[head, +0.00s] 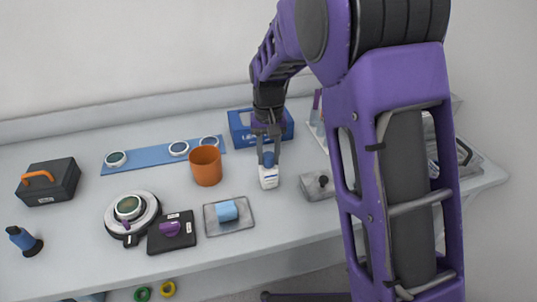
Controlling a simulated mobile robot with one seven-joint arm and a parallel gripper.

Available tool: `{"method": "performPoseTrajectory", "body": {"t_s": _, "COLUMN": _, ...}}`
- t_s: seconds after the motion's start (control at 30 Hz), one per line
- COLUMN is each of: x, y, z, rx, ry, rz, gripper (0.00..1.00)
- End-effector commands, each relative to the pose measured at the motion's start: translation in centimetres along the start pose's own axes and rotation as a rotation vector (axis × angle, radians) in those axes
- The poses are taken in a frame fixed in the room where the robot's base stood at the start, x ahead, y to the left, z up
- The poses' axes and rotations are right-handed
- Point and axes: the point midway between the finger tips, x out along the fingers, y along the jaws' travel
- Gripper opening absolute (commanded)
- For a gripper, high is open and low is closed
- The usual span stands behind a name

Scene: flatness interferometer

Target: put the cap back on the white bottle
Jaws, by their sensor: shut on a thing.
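The white bottle (268,178) stands upright on the bench, near the middle of the head view. A blue cap (268,160) is right over the bottle's mouth. My gripper (268,150) points down from above and is shut on the blue cap. The cap looks in line with the bottle. I cannot tell whether it touches or sits on the neck, as the join is too small to make out.
An orange cup (206,166) stands close to the left of the bottle. A blue box (240,126) is behind it. A grey block with a black knob (317,186) lies to the right. A tray with a light-blue block (228,212) lies front left. My arm hides the right side.

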Motion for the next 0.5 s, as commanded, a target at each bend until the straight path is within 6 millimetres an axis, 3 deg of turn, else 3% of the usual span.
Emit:
{"method": "performPoseTrajectory", "body": {"t_s": 0.13, "x": 0.0, "y": -0.01, "z": 0.01, "rx": 0.0, "ry": 0.0, "rz": 0.0, "gripper": 0.0}}
{"method": "performPoseTrajectory", "body": {"t_s": 0.17, "x": 0.0, "y": -0.01, "z": 0.01, "rx": 0.0, "ry": 0.0, "rz": 0.0, "gripper": 0.38}}
{"method": "performPoseTrajectory", "body": {"t_s": 0.33, "x": 0.0, "y": -0.01, "z": 0.01, "rx": 0.0, "ry": 0.0, "rz": 0.0, "gripper": 0.69}}
{"method": "performPoseTrajectory", "body": {"t_s": 0.5, "x": 0.0, "y": -0.01, "z": 0.01, "rx": 0.0, "ry": 0.0, "rz": 0.0, "gripper": 0.71}}
